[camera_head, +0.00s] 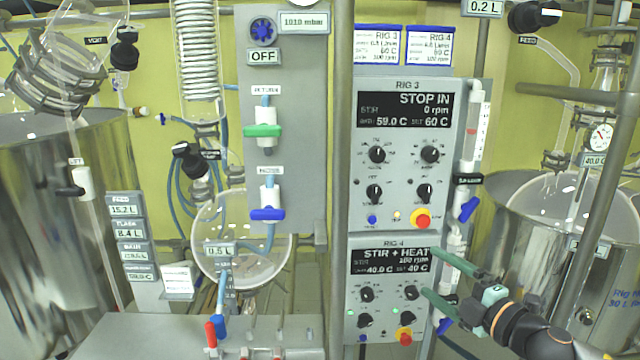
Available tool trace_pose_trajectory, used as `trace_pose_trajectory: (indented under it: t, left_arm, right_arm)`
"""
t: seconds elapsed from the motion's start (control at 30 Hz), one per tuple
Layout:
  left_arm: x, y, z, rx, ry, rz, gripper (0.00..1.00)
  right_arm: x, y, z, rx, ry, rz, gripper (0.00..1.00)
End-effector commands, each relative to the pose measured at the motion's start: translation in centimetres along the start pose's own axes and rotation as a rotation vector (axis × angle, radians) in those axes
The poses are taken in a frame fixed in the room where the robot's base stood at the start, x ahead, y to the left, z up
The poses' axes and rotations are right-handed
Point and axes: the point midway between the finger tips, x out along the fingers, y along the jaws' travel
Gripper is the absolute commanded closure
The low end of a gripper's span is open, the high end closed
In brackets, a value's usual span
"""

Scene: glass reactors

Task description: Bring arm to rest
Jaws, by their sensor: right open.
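My right gripper (430,273) comes in from the lower right, its two green fingers spread apart with nothing between them. The fingertips are at the right edge of the RIG 4 control panel (357,325), beside its knobs. I cannot tell whether they touch the panel. The RIG 4 display (390,261) reads STIR + HEAT. Above it, the RIG 3 panel (400,180) reads STOP IN, 0 rpm. My left gripper is not in view.
Steel vessels stand at left (60,220) and right (510,215). A vertical metal post (341,150) runs left of the panels. Blue-handled valves (469,209) and tubing hang close above the gripper. A round glass flask (235,265) sits left of centre.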

Motion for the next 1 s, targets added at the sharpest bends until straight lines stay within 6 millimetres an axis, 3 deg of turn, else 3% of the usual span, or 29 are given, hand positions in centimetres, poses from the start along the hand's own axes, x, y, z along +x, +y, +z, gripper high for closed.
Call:
trace_pose_trajectory:
  t: [0.03, 0.27, 0.57, 0.77, 1.0]
  left_arm:
    - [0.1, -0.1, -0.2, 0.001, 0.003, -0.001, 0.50]
    - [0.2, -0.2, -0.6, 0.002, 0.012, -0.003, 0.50]
    - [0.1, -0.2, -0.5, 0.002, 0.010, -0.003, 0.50]
    - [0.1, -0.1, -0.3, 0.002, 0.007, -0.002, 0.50]
    - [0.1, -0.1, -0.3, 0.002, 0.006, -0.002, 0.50]
  right_arm:
    - [0.3, -2.0, -1.2, 0.054, 0.014, -0.017, 0.05]
    - [0.2, -10.0, -6.2, 0.341, 0.030, -0.081, 0.05]
    - [-3.4, -20.9, -10.6, 0.801, -0.088, -0.168, 0.05]
    - [-8.4, -28.2, -11.8, 1.097, -0.264, -0.220, 0.05]
    - [-17.2, -36.5, -12.6, 1.389, -0.550, -0.271, 0.05]
